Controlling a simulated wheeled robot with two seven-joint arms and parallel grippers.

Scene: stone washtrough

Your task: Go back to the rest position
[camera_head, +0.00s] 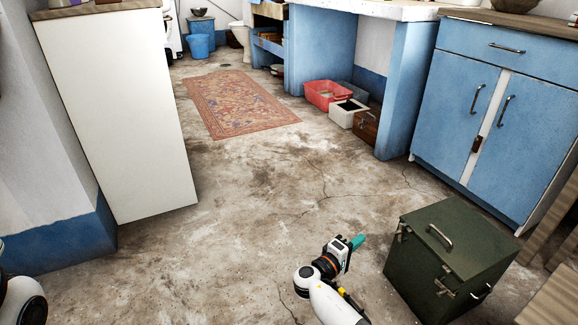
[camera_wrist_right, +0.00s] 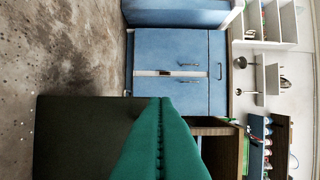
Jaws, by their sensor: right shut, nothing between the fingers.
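My right gripper (camera_head: 357,241) shows at the lower middle of the head view, with teal fingers that are shut and empty. It points to the right, toward the dark green box (camera_head: 455,245), and is apart from it. In the right wrist view the shut teal fingers (camera_wrist_right: 160,135) stick up from the bottom edge, in front of the green box (camera_wrist_right: 75,130). A small part of my left arm (camera_head: 20,302) shows at the lower left edge of the head view; my left gripper is not in view.
A blue cabinet (camera_head: 490,125) stands behind the green box at the right. A white cabinet (camera_head: 118,115) stands at the left. A patterned rug (camera_head: 238,102) lies farther back, with a red bin (camera_head: 328,93) to its right. The concrete floor (camera_head: 230,215) between is clear.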

